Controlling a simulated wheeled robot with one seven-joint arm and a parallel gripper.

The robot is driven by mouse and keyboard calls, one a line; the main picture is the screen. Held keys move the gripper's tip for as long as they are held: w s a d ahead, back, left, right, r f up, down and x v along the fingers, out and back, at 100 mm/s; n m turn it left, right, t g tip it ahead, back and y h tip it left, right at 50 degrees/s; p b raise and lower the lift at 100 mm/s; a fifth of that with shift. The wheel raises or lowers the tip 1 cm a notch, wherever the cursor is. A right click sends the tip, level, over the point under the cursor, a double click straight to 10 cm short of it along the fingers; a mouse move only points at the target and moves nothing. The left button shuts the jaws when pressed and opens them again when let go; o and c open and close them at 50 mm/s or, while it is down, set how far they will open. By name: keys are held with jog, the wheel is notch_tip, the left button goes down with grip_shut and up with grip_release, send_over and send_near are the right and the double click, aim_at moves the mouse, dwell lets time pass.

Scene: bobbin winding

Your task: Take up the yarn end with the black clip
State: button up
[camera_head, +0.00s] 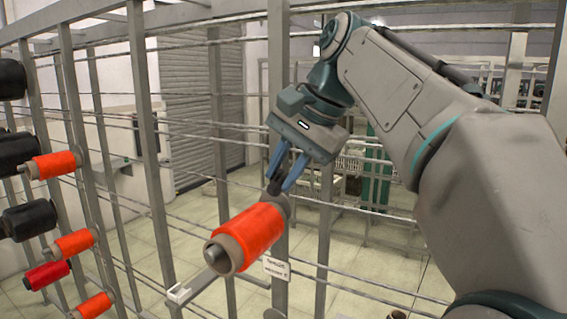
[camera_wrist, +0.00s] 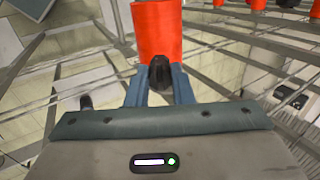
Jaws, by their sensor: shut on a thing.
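My gripper (camera_head: 283,180) has its blue fingers closed on a small black clip (camera_head: 274,184), at the inner end of an orange yarn bobbin (camera_head: 248,232). In the wrist view, the clip (camera_wrist: 160,74) sits between the two fingers, right in front of the orange bobbin (camera_wrist: 157,28). The bobbin lies tilted on a peg that shows at its near end. I cannot tell whether the clip touches the yarn. No loose yarn end can be made out in either view.
A grey metal rack (camera_head: 145,120) with posts and thin horizontal rods surrounds the bobbin. Several orange bobbins (camera_head: 75,243) and black bobbins (camera_head: 30,218) hang on its left side. A white label (camera_head: 276,268) and a bracket arm (camera_head: 190,287) are just below the bobbin.

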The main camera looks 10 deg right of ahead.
aim_at(271, 194)
jog(key=shift+s+a+f, duration=0.2)
jog(key=shift+a+f, duration=0.1)
jog(key=shift+f, duration=0.25)
jog(key=x, duration=0.2)
jog(key=shift+w+f, duration=0.25)
jog(key=shift+f, duration=0.1)
jog(key=shift+b+x, duration=0.55)
jog(key=shift+x, duration=0.25)
jog(key=shift+w+a+f, duration=0.1)
jog(key=shift+a+f, duration=0.1)
jog(key=shift+f, duration=0.2)
jog(key=shift+r, duration=0.15)
jog(key=shift+p+v, duration=0.65)
jog(key=shift+v, duration=2.2)
